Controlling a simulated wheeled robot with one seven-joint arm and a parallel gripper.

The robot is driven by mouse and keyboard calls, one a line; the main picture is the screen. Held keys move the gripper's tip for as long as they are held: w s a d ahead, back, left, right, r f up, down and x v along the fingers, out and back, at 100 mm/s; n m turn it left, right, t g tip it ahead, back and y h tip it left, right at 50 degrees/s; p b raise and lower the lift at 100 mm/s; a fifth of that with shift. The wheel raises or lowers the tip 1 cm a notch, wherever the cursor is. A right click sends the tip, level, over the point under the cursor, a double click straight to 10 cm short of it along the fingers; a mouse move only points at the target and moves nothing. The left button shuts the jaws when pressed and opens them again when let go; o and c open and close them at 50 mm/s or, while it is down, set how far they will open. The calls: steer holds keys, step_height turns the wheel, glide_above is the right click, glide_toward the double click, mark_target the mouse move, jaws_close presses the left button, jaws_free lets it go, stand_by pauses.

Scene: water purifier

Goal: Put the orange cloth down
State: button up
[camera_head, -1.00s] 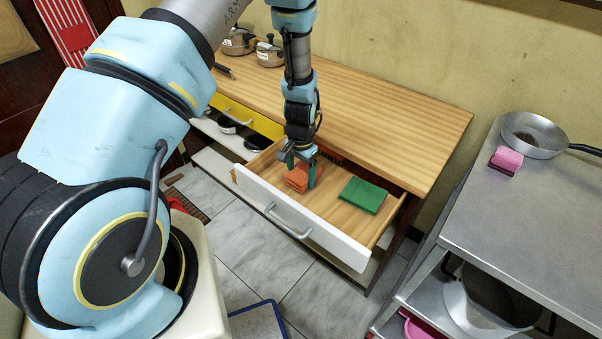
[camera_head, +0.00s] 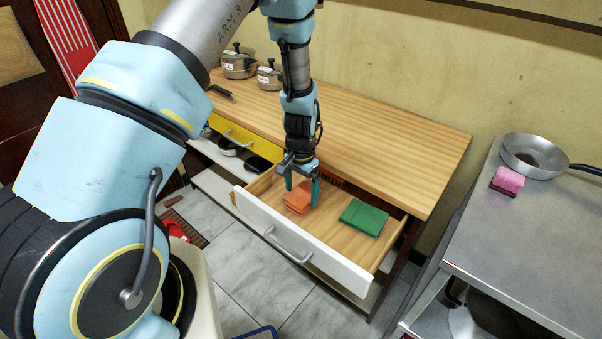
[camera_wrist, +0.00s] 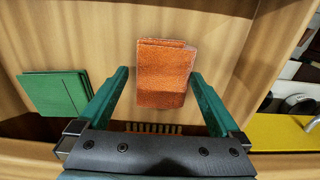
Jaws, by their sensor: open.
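The orange cloth (camera_head: 298,198) lies folded on the bottom of the open drawer (camera_head: 325,222), toward its left end. My gripper (camera_head: 303,190) is open above it, with its green fingers apart. In the wrist view, the orange cloth (camera_wrist: 165,75) shows just beyond and between the two fingertips (camera_wrist: 160,75), with a gap on each side. The fingers do not hold it. A folded green cloth (camera_head: 364,217) lies in the same drawer to the right, and it also shows at the left of the wrist view (camera_wrist: 55,93).
A brush with bristles (camera_wrist: 152,128) lies in the drawer near my gripper. The wooden countertop (camera_head: 390,140) overhangs the drawer's back. Pots (camera_head: 240,62) stand at its far left. A metal table (camera_head: 510,240) with a pan (camera_head: 535,157) and pink sponge (camera_head: 507,181) stands right.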

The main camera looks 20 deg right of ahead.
mark_target(301, 197)
step_height(301, 197, up, 9)
steer(key=b, duration=0.2)
steer(key=w+a+r+n, duration=0.1)
steer(key=a+r+n, duration=0.2)
steer(key=a+r, duration=0.35)
steer(key=w+a+r+n, duration=0.2)
steer(key=a+r, duration=0.1)
steer(key=a, duration=0.6)
steer(key=s+a+r+n, duration=0.2)
steer(key=s+a+n, duration=0.1)
steer(key=a, duration=0.4)
steer(key=s+a+r+n+t, duration=0.1)
steer(key=s+a+r+n, duration=0.2)
steer(key=a, duration=0.4)
steer(key=shift+s+r+t, duration=0.25)
steer(key=shift+s+t, duration=0.05)
